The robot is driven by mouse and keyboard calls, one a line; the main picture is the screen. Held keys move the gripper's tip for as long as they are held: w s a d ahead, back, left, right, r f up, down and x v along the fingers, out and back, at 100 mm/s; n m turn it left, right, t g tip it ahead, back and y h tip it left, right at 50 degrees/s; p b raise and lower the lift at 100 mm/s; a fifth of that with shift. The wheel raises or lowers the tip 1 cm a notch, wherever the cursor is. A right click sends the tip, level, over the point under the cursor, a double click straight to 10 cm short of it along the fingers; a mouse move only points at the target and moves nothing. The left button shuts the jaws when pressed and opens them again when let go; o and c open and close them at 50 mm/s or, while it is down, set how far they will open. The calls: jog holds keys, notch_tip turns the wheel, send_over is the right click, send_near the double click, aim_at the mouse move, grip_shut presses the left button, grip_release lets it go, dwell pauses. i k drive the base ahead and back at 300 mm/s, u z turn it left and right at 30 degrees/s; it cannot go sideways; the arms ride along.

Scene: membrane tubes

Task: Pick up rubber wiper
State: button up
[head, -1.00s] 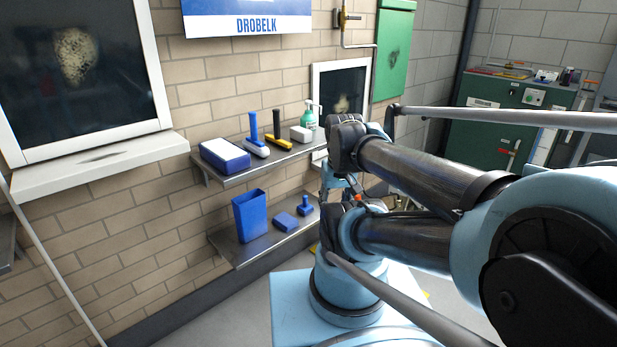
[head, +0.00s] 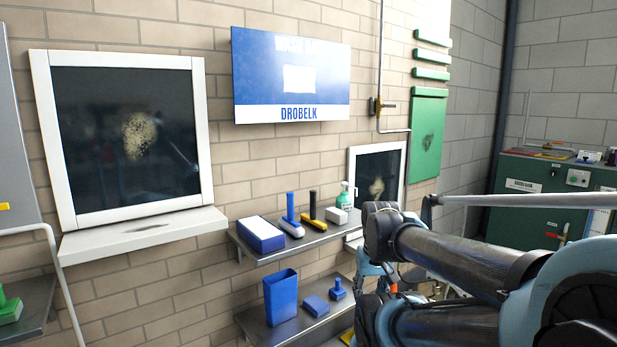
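One is a yellow tool with an upright black handle (head: 313,222); the other has a blue handle and a pale head (head: 291,220). I cannot tell for certain which is the rubber wiper. Both lie left of my folded arm, which fills the lower right. My gripper cannot be made out; nothing is seen held.
The upper shelf also bears a blue-and-white box (head: 261,235), a white block (head: 337,215) and a green bottle (head: 346,196). The lower shelf (head: 252,325) holds a blue bin (head: 281,298) and small blue items. A framed dark window (head: 130,140) has a white sill.

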aim_at(310, 219)
jog(key=k, duration=0.5)
jog(key=z, duration=0.75)
jog(key=i, duration=0.75)
jog(key=u, duration=0.75)
